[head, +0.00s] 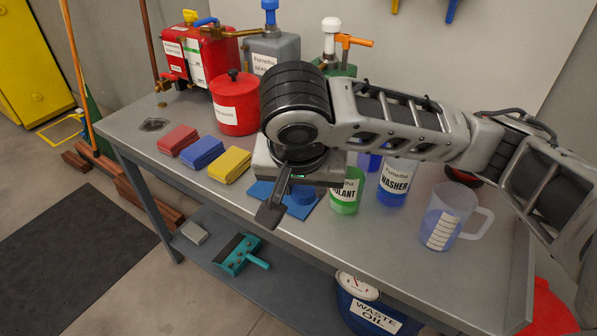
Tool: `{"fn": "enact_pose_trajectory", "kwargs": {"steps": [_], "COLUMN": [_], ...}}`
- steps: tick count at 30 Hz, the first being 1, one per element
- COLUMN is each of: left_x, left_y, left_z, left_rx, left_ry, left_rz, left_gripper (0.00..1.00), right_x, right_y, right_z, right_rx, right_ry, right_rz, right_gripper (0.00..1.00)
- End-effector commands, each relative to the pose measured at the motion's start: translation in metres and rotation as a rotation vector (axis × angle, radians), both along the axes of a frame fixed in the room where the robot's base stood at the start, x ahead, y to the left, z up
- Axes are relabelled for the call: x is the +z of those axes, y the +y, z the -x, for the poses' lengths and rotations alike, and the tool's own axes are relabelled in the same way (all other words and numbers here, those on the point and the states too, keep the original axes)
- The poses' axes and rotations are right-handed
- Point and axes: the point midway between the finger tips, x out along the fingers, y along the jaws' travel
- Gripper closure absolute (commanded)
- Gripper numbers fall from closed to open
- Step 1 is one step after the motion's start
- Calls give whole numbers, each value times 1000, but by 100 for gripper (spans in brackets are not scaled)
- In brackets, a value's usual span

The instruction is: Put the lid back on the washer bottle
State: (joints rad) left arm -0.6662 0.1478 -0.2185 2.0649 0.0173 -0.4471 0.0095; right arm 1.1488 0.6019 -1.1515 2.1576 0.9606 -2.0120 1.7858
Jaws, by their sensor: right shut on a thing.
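The washer bottle (392,186) stands upright on the bench, clear with blue contents and a "WASHER" label. My right arm crosses over its top, so its mouth is hidden. A round blue lid (303,196) shows just below my right gripper, at the blue mat (264,190). My right gripper (285,205) points down there and is shut on what appears to be this lid. One dark finger shows to the left of the lid; the other finger and the contact are hidden. I cannot tell whether the lid touches the mat. My left gripper is out of view.
The green coolant bottle (346,194) stands between lid and washer bottle. A clear jug (445,217) stands to the right. Red (177,139), blue (203,152) and yellow (230,165) cloths lie left. A red canister (236,108) and pump cans stand behind. The bench's front strip is clear.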

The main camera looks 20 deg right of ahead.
Motion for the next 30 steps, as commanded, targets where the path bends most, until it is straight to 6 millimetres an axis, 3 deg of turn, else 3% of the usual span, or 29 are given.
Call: {"fn": "enact_pose_trajectory", "kwargs": {"steps": [9, 11, 13, 21, 30], "left_x": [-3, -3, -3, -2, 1], "left_y": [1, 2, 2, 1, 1], "left_z": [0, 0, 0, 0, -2], "left_rx": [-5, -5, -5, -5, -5], "left_ry": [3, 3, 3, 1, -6], "left_rz": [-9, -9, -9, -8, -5], "left_gripper": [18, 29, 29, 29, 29], "right_x": [0, -1, -5, -38, -44], "right_y": [0, 0, -5, -42, -49], "right_z": [0, 0, 0, 7, 10], "right_rx": [-1, 1, 28, 373, 494], "right_ry": [-1, 0, 5, 13, 0], "right_rz": [-1, 0, -2, -7, -2], "right_gripper": [86, 86, 86, 86, 86]}}
